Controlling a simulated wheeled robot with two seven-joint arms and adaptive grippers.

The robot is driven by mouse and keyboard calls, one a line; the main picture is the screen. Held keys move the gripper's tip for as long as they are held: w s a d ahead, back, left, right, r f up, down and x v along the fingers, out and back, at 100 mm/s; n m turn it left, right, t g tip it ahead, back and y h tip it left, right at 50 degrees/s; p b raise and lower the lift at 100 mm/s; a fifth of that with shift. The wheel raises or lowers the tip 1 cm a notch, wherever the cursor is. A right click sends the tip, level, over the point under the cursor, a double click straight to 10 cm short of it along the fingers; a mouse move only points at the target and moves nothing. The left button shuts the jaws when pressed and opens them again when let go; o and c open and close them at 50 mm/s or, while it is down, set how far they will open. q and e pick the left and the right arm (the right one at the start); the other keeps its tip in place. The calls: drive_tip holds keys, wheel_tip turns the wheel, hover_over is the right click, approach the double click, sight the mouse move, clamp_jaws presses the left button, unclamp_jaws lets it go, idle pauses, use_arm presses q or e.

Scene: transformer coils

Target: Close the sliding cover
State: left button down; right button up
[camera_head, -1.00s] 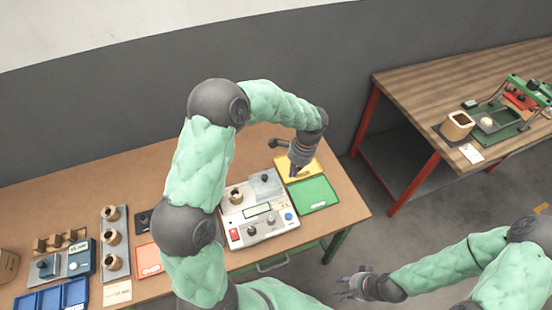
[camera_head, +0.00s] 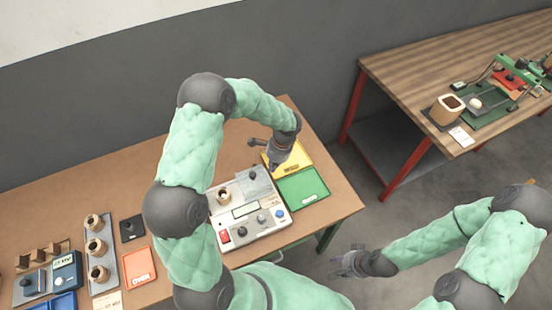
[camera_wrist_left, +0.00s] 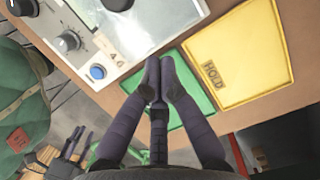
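The tester box (camera_head: 250,230) stands on the brown table, with buttons and a display on its front panel. A coil (camera_head: 223,198) sits at its back left. A greyish see-through cover plate (camera_head: 262,185) with a dark knob (camera_head: 252,174) lies to the right of the coil, leaving the coil uncovered. My right gripper (camera_head: 345,263) hangs open and empty beyond the table's front edge.
A yellow tray (camera_head: 296,158) and a green tray (camera_head: 302,188) lie right of the box. A red-orange tray (camera_head: 139,268) and a rack of coils (camera_head: 103,250) are on the left. A second table (camera_head: 400,75) stands at the back right.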

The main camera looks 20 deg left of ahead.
sight(260, 176)
use_arm(q)
drive_tip(key=shift+s+a+r, duration=0.1)
drive_tip(key=shift+s+a, duration=0.45)
drive_tip(key=shift+a, duration=0.15)
drive_tip(key=shift+s+a, duration=0.5)
drive_tip(key=shift+a, duration=0.2)
use_arm(e)
drive_tip(key=shift+r, duration=0.1)
use_arm(q)
drive_tip(key=s+a, duration=0.6)
drive_tip(key=s, duration=0.1)
drive_tip(key=s+a, duration=0.3)
drive_tip(key=shift+s+b, duration=0.35)
use_arm(e)
drive_tip(key=shift+f, duration=0.4)
use_arm(q)
drive_tip(key=shift+w, duration=0.1)
drive_tip(key=w+d+r+p, duration=0.1)
drive_tip(key=w+d+r, duration=0.3)
drive_tip(key=r, duration=0.6)
drive_tip(key=shift+d+p, duration=0.3)
drive_tip(key=shift+d, duration=0.15)
use_arm(e)
drive_tip(key=shift+w+d+r, duration=0.3)
drive_tip(key=shift+d+r, duration=0.25)
drive_tip(key=shift+r, duration=0.25)
use_arm(q)
drive_tip(key=shift+w, duration=0.1)
